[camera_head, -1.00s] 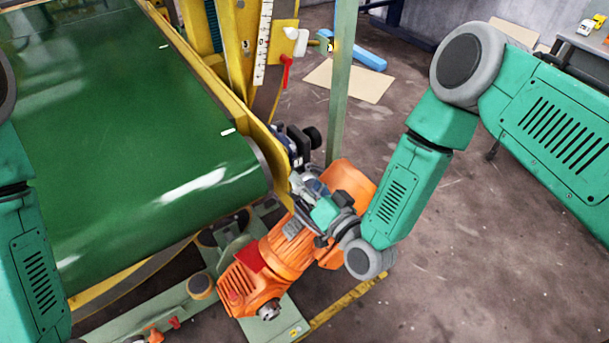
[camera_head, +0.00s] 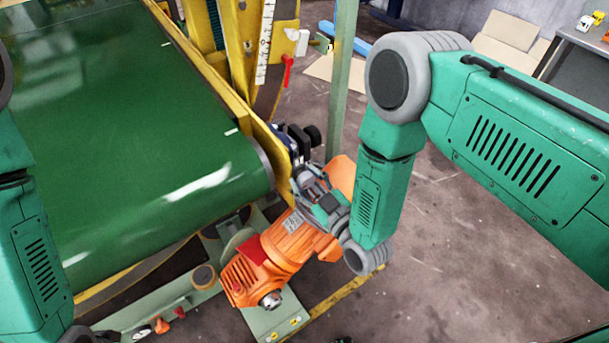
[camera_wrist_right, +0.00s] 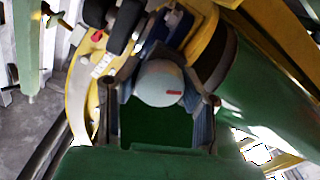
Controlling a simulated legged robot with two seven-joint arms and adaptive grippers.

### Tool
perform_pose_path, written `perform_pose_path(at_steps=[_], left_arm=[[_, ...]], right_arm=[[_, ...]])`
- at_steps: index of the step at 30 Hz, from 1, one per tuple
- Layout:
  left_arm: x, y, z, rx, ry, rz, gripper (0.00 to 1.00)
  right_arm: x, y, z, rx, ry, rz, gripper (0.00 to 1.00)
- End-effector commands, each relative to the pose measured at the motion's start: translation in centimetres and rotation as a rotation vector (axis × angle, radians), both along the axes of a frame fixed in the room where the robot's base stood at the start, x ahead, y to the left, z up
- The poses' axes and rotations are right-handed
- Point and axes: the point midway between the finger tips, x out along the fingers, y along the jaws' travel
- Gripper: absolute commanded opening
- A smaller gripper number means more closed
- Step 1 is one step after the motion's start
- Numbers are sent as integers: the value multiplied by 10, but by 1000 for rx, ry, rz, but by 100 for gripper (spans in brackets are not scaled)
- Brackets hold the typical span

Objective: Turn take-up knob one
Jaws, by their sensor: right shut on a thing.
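A pale grey rounded knob with a small red mark (camera_wrist_right: 160,83) sits between the fingers of my right gripper (camera_wrist_right: 158,108) in the right wrist view. The gripper is shut on it, one finger at each side. In the head view my right gripper (camera_head: 312,182) is at the near right corner of the conveyor, just above the orange motor. The knob is hidden there by the gripper and wrist. My left arm shows along the left edge, but its gripper fingers are not visible.
The green conveyor belt (camera_head: 130,150) with its yellow frame fills the left. An orange motor (camera_head: 270,262) lies close below my right wrist. A black knob (camera_head: 312,135) and a green post (camera_head: 342,90) stand just beyond the gripper. Open floor (camera_head: 480,270) lies to the right.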

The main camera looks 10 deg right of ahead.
Motion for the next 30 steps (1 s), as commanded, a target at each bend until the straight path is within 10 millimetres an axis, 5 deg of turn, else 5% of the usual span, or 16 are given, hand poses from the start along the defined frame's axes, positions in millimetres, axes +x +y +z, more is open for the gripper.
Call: perform_pose_path(at_steps=[15,30], left_arm=[[0,0,6,0,0,0,33],[0,0,7,0,0,0,33]], right_arm=[[-6,-2,-8,-324,-105,2,5],[-5,-4,-9,-385,-130,-1,5]])
